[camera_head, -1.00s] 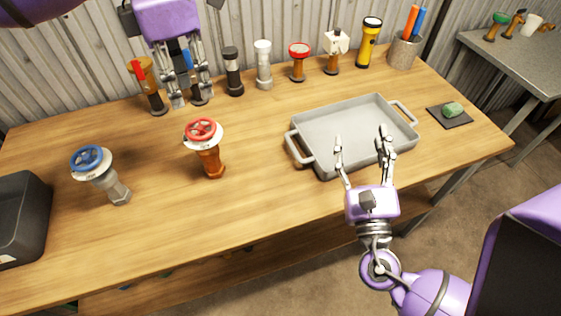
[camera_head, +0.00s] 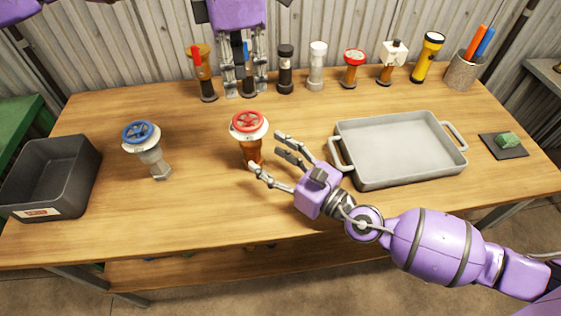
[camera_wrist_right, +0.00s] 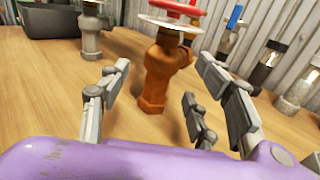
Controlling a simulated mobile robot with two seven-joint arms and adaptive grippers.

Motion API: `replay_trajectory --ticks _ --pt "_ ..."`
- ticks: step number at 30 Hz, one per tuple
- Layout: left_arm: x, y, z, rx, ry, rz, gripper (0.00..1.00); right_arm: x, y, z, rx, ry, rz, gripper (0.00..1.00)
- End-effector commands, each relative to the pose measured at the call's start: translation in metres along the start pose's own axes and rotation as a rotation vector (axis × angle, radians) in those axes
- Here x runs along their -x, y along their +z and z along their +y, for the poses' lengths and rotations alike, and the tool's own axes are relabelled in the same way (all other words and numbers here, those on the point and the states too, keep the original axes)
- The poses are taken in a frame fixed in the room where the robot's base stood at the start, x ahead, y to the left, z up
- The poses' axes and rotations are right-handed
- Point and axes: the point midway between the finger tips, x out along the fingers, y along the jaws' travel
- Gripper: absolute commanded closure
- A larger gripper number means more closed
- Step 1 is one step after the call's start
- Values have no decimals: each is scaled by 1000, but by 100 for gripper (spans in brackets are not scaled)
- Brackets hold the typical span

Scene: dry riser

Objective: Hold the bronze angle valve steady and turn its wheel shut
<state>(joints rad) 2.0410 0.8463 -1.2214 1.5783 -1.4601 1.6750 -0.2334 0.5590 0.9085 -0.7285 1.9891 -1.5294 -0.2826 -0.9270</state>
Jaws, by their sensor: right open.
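The bronze angle valve (camera_head: 252,153) stands upright near the middle of the table, with a red wheel (camera_head: 249,122) above a white disc. In the right wrist view its brown body (camera_wrist_right: 160,75) is between my spread fingers, just ahead of them, and the top of its wheel is cut off. My right gripper (camera_head: 265,152) is open beside the valve's right side, low at body height, and holds nothing. My left gripper (camera_head: 247,93) points down at the back of the table, behind the valve, with its fingers apart in front of a blue-handled fitting.
A grey valve with a blue wheel (camera_head: 148,150) stands to the left, by a dark bin (camera_head: 75,190). A grey tray (camera_head: 400,178) lies to the right. Several fittings and a yellow torch (camera_head: 427,60) line the back. The front left of the table is clear.

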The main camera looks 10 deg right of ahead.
Motion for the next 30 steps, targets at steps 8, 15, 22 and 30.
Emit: replay_trajectory --ticks 8,15,22,30 --pt "0 0 0 0 0 0 69 -40 0 0 1 -1 -2 42" --pt "0 0 0 0 0 0 69 -50 0 0 2 -2 0 42" --pt "0 0 0 0 0 0 69 -50 0 0 2 -2 -1 48" --pt "0 0 0 0 0 0 69 -50 0 0 2 -2 0 83"
